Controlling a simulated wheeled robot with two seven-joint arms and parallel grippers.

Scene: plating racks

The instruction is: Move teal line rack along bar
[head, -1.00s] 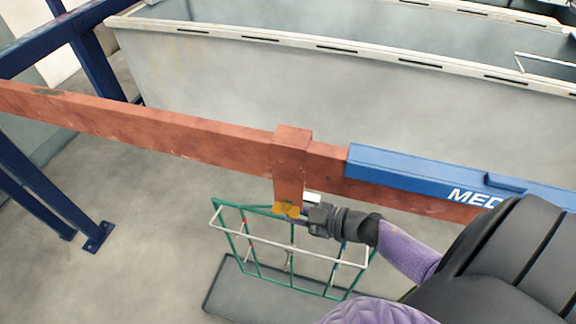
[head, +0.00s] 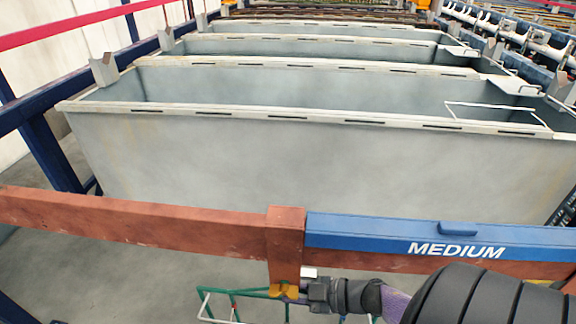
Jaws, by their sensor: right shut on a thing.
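The teal line rack (head: 234,293) shows only as the top of a thin green-teal wire frame at the bottom edge; the rest is below the picture. A copper-coloured hanger (head: 286,238) with a yellow clip at its foot sits over the copper-coloured bar (head: 130,222), above the rack. My right gripper (head: 304,290) comes in from the lower right and is shut on the rack's top, just beside the yellow clip. The exact grip is small and partly hidden. My left gripper is not in view.
A blue cover marked MEDIUM (head: 400,236) lies on the bar right against the hanger's right side. A long grey tank (head: 300,150) stands behind the bar, with more tanks beyond. Blue frame posts (head: 50,150) stand at left. The bar left of the hanger is clear.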

